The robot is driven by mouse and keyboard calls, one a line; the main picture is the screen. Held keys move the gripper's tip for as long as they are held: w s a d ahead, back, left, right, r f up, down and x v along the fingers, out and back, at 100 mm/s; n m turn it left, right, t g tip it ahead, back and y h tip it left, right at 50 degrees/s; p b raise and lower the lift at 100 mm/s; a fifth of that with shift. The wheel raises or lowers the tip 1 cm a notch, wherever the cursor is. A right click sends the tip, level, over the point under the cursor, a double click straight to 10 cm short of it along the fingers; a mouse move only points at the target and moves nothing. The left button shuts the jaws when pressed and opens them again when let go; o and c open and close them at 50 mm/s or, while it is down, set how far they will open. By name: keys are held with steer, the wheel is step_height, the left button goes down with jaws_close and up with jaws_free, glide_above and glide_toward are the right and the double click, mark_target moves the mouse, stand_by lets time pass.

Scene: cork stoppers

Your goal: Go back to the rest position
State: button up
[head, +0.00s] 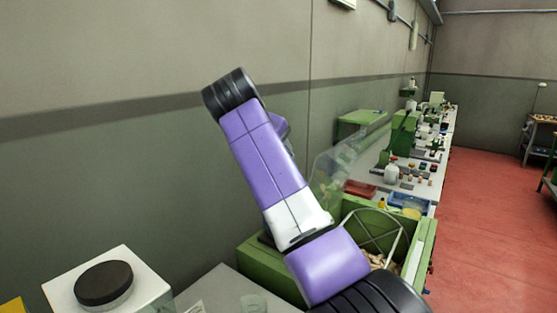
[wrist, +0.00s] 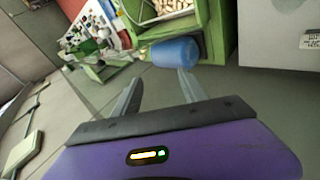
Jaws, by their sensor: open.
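My gripper (wrist: 158,82) shows in the wrist view with its two grey fingers spread apart and nothing held between them. A blue cylindrical thing (wrist: 176,52) appears just beyond the fingertips; whether it touches them I cannot tell. In the head view my purple and white arm rises from the bottom right toward the upper left. My gripper cannot be made out there. Pale corks (wrist: 168,9) lie in a bin at the top of the wrist view. In the head view corks (head: 376,259) show in the green machine's open bin (head: 418,262), partly behind my arm.
A white block with a round black-topped thing (head: 104,282) stands at the lower left. A long bench (head: 408,178) with bottles, trays and small parts runs along the wall to the back. Red floor (head: 485,220) is open on the right. A grey wall is behind my arm.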

steer(key=w+a+r+t+y, duration=0.4)
steer(key=a+r+t+y, duration=0.15)
steer(key=a, duration=0.25)
steer(key=s+d+f+m+t+y+b, duration=0.1)
steer(key=s+d+f+t+y, duration=0.15)
steer(key=s+f, duration=0.65)
steer(key=s+d+f+m+t+y+b, duration=0.1)
steer(key=s+d+f+m, duration=0.3)
steer(key=f, duration=0.9)
steer(key=s+d+f+m+g+h+b, duration=0.1)
steer(key=s+d+f, duration=0.4)
steer(key=s, duration=1.2)
steer(key=s+d+f+m+h+b, duration=0.1)
steer(key=s+d+f, duration=0.5)
steer(key=s, duration=1.1)
steer(key=s+d+f+m+g+h, duration=0.1)
steer(key=s+d+f, duration=0.5)
steer(key=s, duration=1.1)
steer(key=d+m+h, duration=0.1)
steer(key=d+h, duration=0.1)
steer(key=d, duration=0.2)
steer(key=shift+s+m+g+b, duration=0.2)
steer(key=shift+m+g+b, duration=0.1)
steer(key=shift+m+b, duration=0.1)
